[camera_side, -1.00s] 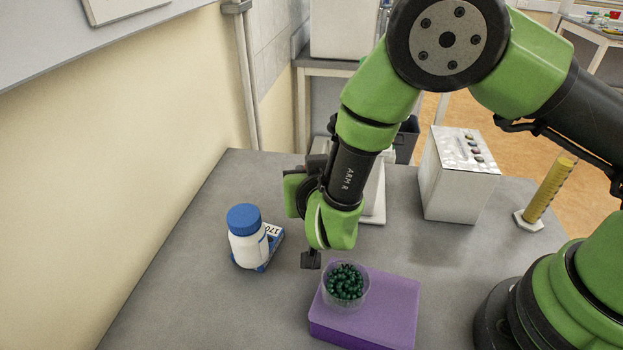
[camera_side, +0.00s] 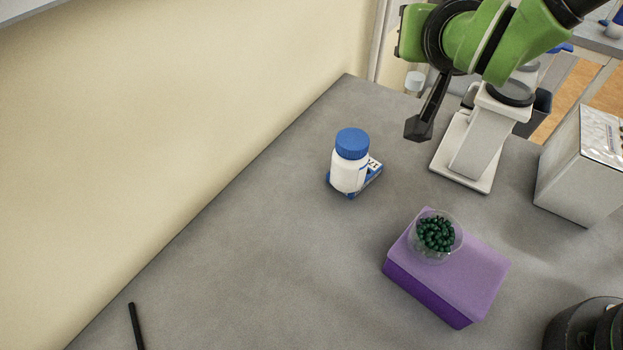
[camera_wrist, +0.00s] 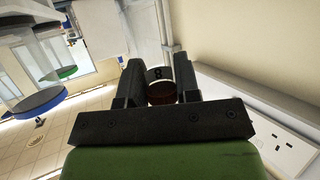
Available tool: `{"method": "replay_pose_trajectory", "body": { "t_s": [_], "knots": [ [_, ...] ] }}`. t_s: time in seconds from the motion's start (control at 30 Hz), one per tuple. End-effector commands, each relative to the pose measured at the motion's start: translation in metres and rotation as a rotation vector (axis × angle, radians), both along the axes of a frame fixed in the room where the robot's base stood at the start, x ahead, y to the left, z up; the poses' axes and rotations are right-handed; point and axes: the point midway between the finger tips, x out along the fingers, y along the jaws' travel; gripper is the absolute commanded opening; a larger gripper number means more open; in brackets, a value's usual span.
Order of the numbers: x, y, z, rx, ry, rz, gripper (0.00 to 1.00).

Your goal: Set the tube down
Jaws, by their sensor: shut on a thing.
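My gripper (camera_side: 421,127) is beyond the white bottle and left of the white stand in the side view, with its dark fingers angled down. In the wrist view my gripper (camera_wrist: 160,72) is shut on the tube (camera_wrist: 161,93). The tube's near end looks reddish-brown, with a pale band bearing a dark mark behind it. I cannot clearly make out the tube in the side view, nor does it visibly touch the bench (camera_side: 235,240).
A white bottle with a blue cap (camera_side: 349,160) stands at a blue-and-white box (camera_side: 372,171). A dish of green beads (camera_side: 437,236) sits on a purple block (camera_side: 480,275). A white stand (camera_side: 475,145) and a white box (camera_side: 580,165) are right. The left bench is mostly clear.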

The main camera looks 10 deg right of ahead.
Motion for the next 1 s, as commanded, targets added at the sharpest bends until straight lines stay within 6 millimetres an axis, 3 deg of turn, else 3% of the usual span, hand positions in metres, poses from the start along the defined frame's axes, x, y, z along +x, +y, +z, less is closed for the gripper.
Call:
{"method": "replay_pose_trajectory", "body": {
  "t_s": [0.1, 0.3, 0.77, 1.0],
  "knots": [
    [0.018, 0.036, 0.015, 0.002, -0.005, 0.224, 0.08],
    [0.023, 0.089, 0.025, -0.001, -0.001, 0.555, 0.08],
    [-0.001, 0.153, 0.022, -0.002, 0.001, 1.024, 0.08],
    [-0.032, 0.183, 0.007, -0.002, 0.002, 1.339, 0.08]
  ]
}}
